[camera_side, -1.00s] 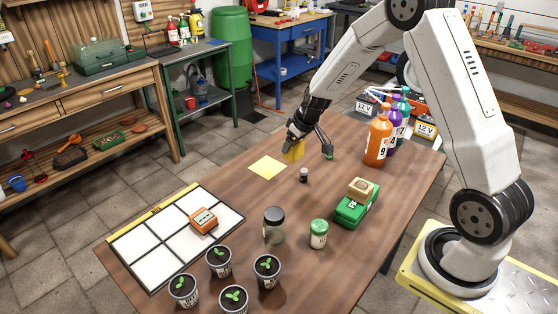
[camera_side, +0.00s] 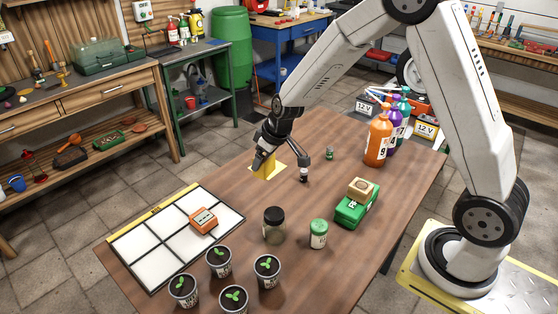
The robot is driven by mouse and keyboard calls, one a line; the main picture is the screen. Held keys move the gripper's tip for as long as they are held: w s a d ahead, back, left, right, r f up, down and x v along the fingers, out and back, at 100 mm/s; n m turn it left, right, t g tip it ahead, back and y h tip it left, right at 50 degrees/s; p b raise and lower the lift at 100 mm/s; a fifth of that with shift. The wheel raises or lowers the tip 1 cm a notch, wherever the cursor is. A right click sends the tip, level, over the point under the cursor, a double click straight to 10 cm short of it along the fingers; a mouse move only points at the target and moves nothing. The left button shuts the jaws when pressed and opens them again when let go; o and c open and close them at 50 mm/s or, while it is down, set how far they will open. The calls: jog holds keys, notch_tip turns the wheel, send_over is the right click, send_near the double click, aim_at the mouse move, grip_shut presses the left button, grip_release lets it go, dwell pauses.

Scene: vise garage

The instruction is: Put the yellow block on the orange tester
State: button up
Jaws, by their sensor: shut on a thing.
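The yellow block (camera_side: 263,169) is held in my gripper (camera_side: 267,158), which is shut on it. The block is over or very near the yellow square (camera_side: 284,172) on the table, and I cannot tell how high it is above it. My gripper hides part of the block and part of the square. The orange tester (camera_side: 203,220) lies on a white panel of the gridded board (camera_side: 143,243), to the lower left of my gripper and apart from it.
A dark-lidded jar (camera_side: 274,226), a green-lidded jar (camera_side: 319,233) and several potted seedlings (camera_side: 219,262) stand toward the front. A green box with a tan block on top (camera_side: 352,208) and bottles (camera_side: 378,140) are at right. The table between square and board is clear.

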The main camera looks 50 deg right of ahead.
jog(key=s+a+r+n+y, duration=0.1)
jog(key=s+a, duration=0.1)
jog(key=a, duration=0.5)
jog(key=s+a+r+n, duration=0.1)
jog(key=s+a+n, duration=0.1)
jog(key=a, duration=0.4)
send_over(203, 216)
jog(key=shift+s+f, duration=0.2)
jog(key=shift+f, duration=4.45)
jog(key=shift+w+f, duration=0.1)
jog(key=shift+w+f, duration=0.15)
jog(key=shift+f, duration=1.55)
jog(key=shift+f, duration=0.15)
jog(key=o, duration=1.1)
jog(key=shift+c, duration=0.2)
jog(key=shift+r, duration=0.2)
